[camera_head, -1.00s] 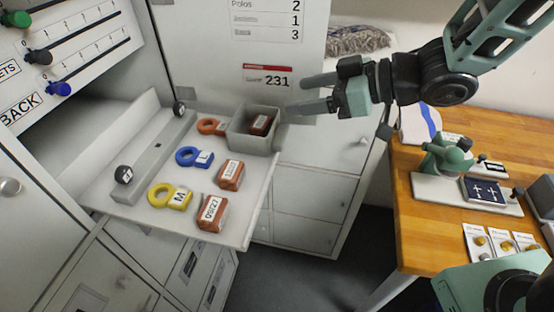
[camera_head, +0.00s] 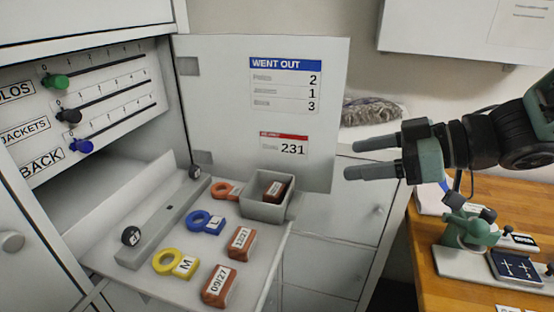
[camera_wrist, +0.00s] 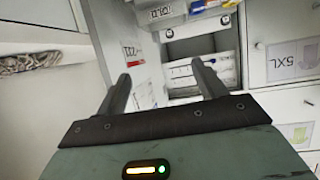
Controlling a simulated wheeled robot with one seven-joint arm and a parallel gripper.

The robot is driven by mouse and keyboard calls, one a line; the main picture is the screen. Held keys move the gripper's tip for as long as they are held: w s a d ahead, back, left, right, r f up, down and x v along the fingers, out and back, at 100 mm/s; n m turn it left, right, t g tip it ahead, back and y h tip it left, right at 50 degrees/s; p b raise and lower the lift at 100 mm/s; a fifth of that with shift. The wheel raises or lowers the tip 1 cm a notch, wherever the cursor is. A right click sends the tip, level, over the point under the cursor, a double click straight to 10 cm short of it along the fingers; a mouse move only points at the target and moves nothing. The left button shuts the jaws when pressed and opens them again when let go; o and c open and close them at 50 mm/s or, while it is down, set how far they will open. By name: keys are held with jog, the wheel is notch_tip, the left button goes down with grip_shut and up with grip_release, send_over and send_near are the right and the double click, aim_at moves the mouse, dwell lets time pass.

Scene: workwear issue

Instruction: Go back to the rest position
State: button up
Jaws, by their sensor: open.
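My gripper (camera_head: 361,157) is open and empty. It is held in the air to the right of the open cabinet door, pointing left, with both fingers apart. In the wrist view its two fingers (camera_wrist: 162,90) show apart with nothing between them, and the cabinet lies beyond. The arm's rest position is not marked in any view.
A shelf (camera_head: 128,283) holds a grey bin (camera_head: 261,209) with a brown labelled packet in it, two more packets (camera_head: 242,243), and orange, blue and yellow ring tags (camera_head: 205,222). The open door (camera_head: 222,105) stands left of my gripper. A wooden table (camera_head: 430,275) with a green device (camera_head: 465,228) is right.

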notch_tip(320, 180, down, 7)
jog(key=m+t+h+b, duration=0.15)
jog(key=m+h, duration=0.25)
jog(key=h, duration=0.4)
jog(key=s+a+f+g+h, duration=0.1)
jog(key=s+f+g, duration=0.1)
jog(key=s, duration=0.6)
jog(key=s+a+f+m+g+h, duration=0.1)
jog(key=s+f+g+h, duration=0.1)
jog(key=s+g, duration=0.3)
jog(key=s, duration=0.4)
jog(key=shift+s+a+f+h+b, duration=0.15)
jog(key=shift+s+f+h+b, duration=0.05)
jog(key=shift+f+h+b, duration=0.15)
